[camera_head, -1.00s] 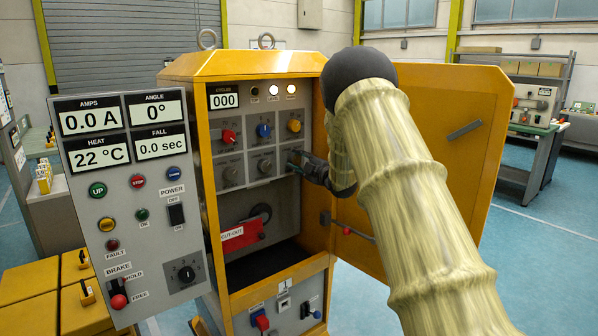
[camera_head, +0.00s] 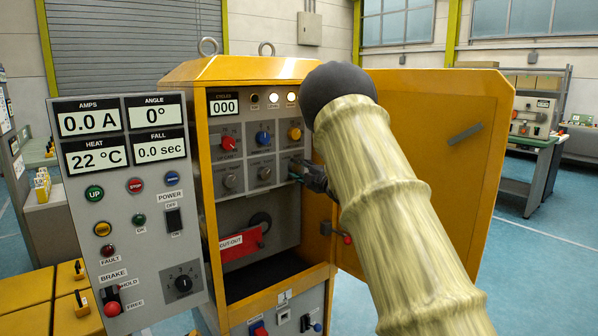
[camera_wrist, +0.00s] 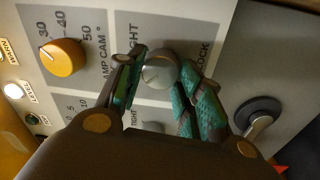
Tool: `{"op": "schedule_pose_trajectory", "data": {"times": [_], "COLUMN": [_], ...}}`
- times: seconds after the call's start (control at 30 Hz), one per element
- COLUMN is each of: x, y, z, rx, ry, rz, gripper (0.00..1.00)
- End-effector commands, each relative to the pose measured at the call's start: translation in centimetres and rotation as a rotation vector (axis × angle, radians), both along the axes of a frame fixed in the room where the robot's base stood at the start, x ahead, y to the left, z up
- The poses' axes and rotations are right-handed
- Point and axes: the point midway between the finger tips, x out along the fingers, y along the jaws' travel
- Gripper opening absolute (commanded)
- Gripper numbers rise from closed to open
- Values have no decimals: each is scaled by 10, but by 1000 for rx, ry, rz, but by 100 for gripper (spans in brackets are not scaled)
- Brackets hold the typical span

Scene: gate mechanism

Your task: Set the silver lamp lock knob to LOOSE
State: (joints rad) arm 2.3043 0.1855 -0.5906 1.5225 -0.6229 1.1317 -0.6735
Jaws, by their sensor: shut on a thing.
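The silver lamp lock knob (camera_wrist: 159,71) is a round grey knob on the grey panel, seen in the wrist view. Its label is partly hidden; "GHT" and "LOCK" can be read beside it. My gripper (camera_wrist: 161,68) is shut on this knob, with one green finger pad on each side of it. A pale mark shows on the knob's face, but I cannot tell its exact setting. In the head view my gripper (camera_head: 303,173) is at the right end of the lower knob row and mostly hides the knob.
The yellow lamp cam knob (camera_wrist: 62,57) is close on the left in the wrist view. Two other silver knobs (camera_head: 231,181) (camera_head: 264,173) share the lower row. The open yellow door (camera_head: 440,150) stands right of the cabinet. A red cut-out cover (camera_head: 240,245) is below.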

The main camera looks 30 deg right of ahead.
Motion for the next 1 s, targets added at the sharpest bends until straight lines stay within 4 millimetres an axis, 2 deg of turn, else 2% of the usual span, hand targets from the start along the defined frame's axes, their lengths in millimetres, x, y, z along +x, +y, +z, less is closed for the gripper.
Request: {"op": "schedule_pose_trajectory", "data": {"times": [0.03,0.13,0.57,0.73,1.0], "x": [0,0,-5,-27,-77], "y": [0,0,0,-2,-6], "z": [-1,-1,-1,-2,-6], "rx": [0,0,1,3,3], "ry": [2,2,1,1,3], "rz": [0,0,0,-1,-1], "gripper": [40,58,58,58,58]}}
